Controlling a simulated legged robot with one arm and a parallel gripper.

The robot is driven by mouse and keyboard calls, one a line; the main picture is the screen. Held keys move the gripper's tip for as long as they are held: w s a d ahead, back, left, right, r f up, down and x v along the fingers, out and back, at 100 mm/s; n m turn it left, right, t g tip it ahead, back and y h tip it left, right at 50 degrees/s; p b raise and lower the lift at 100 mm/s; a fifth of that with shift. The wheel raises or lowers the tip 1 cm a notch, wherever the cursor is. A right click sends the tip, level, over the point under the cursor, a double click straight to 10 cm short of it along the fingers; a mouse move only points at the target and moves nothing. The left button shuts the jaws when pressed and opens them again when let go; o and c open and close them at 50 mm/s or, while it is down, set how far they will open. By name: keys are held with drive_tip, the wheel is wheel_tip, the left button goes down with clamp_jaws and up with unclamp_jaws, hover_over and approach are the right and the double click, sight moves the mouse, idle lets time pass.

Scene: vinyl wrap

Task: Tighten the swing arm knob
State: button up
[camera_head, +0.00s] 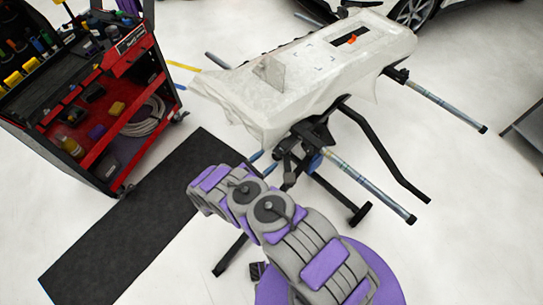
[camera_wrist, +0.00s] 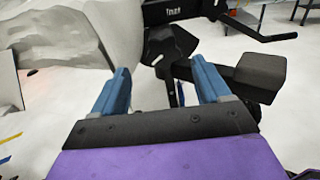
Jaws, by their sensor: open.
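The stand's black swing-arm joint (camera_head: 291,145) is below the near end of a work surface draped in whitish wrap (camera_head: 235,90). In the wrist view, a dark lobed part that looks like the knob (camera_wrist: 172,44) is ahead of my gripper, between and beyond the fingertips. My gripper (camera_wrist: 160,78) is open, with its two blue fingers apart and nothing visibly held. In the head view my gripper (camera_head: 263,163) is close to the joint, partly hidden by my arm. Whether the fingers touch the knob cannot be told.
A black bar with a block end (camera_wrist: 258,75) passes close behind the right finger. Metal tubes (camera_head: 370,187) and black legs (camera_head: 385,155) of the stand stick out to the right. A red tool cart (camera_head: 110,120) and dark mat (camera_head: 125,225) are left. Open floor lies at lower right.

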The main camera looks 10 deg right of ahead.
sight(276, 154)
drive_tip(key=x, duration=0.4)
drive_tip(key=shift+s+d, duration=0.1)
drive_tip(key=shift+d, duration=0.4)
drive_tip(key=shift+a, duration=0.4)
drive_tip(key=shift+c, duration=0.3)
drive_tip(key=shift+a, duration=0.15)
drive_tip(key=shift+c, duration=0.8)
drive_tip(key=shift+d, duration=0.3)
drive_tip(key=c, duration=0.8)
